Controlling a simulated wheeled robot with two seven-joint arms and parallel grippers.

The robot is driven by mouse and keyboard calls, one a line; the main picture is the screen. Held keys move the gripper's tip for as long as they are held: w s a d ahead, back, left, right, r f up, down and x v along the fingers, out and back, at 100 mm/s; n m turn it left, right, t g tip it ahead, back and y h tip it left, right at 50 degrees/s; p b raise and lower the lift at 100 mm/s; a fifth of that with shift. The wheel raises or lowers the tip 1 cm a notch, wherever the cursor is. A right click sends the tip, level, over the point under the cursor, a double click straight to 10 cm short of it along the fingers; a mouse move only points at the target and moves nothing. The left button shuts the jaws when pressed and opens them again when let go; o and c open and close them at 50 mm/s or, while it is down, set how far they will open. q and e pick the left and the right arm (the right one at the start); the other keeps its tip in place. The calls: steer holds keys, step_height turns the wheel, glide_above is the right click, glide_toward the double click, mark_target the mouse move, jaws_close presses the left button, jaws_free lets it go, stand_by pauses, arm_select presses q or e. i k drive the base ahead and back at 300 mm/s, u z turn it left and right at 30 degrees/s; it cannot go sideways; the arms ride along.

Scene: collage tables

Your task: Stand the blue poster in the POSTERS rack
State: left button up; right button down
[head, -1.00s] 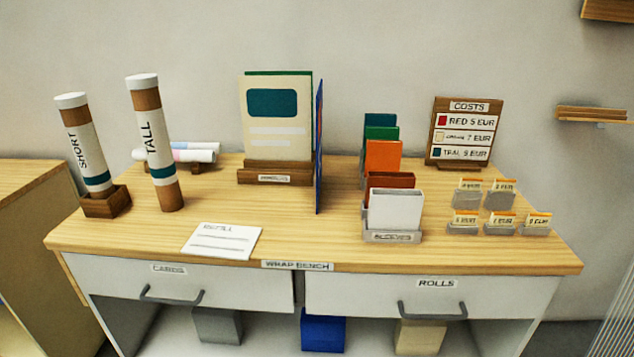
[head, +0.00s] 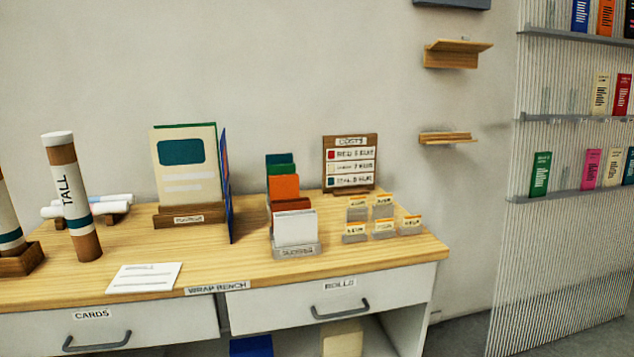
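The blue poster (head: 226,188) stands upright and edge-on to me on the wrap bench, just right of the wooden rack (head: 190,213). Its lower edge appears to rest on the bench top, outside the rack. The rack has a small front label that is too blurred to read surely. It holds a cream poster (head: 188,167) with a teal block, and a green poster (head: 205,126) shows behind that one. Neither of my grippers is in the head view.
A sleeve holder (head: 298,251) with several coloured cards stands right of the blue poster. A TALL tube (head: 72,195) stands at left, near a white paper (head: 144,278). A costs sign (head: 350,162) and small card stands fill the right. A wall rack of booklets (head: 570,120) is far right.

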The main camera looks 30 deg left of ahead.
mark_target(192, 224)
steer(key=z, duration=0.45)
steer(key=i, duration=0.95)
steer(key=u, duration=1.6)
